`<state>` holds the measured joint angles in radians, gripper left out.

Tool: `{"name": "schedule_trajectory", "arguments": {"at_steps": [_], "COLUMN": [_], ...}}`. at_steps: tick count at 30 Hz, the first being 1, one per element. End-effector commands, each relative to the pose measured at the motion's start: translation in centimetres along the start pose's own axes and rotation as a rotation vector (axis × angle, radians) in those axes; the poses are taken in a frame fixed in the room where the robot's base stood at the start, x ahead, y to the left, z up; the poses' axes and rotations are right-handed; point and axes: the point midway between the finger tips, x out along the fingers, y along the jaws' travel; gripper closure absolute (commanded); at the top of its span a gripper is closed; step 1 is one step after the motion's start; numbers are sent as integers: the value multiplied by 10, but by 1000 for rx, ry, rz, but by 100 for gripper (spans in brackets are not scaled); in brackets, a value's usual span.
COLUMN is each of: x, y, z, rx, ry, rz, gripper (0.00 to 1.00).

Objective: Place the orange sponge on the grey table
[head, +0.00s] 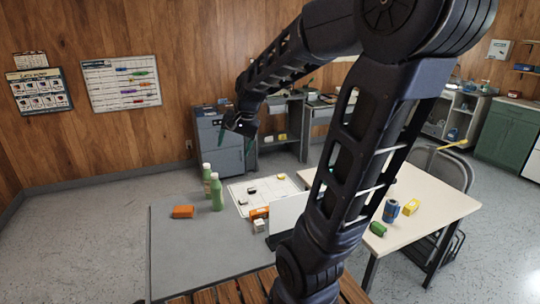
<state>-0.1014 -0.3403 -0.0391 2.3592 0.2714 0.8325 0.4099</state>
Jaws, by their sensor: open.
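An orange block that looks like the sponge (182,212) lies on the grey table (185,255), near its far left corner. My gripper (235,146) is open and empty, with its teal fingers spread and pointing down. It is raised well above the table and appears farther back than the sponge, up and to the right of it in the picture. Nothing touches the sponge. My arm crosses the right half of the view and hides part of the table area.
Two green bottles (216,192) stand right of the sponge. A white sheet (262,192) with small dark items, an orange box (259,213) and a white panel (287,213) are farther right. A pale table (435,200) holds a blue can (391,211). The grey table's front left is clear.

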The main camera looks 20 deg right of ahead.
Motion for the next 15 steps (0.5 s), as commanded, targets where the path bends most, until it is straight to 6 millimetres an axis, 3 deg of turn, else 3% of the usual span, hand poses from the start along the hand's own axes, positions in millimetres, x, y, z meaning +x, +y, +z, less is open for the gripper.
{"name": "schedule_trajectory", "arguments": {"at_steps": [6, 15], "x": [-37, -66], "y": [41, 93], "z": [35, 79], "rx": [-209, -460], "ry": [71, 145], "rz": [50, 152], "gripper": [26, 26]}}
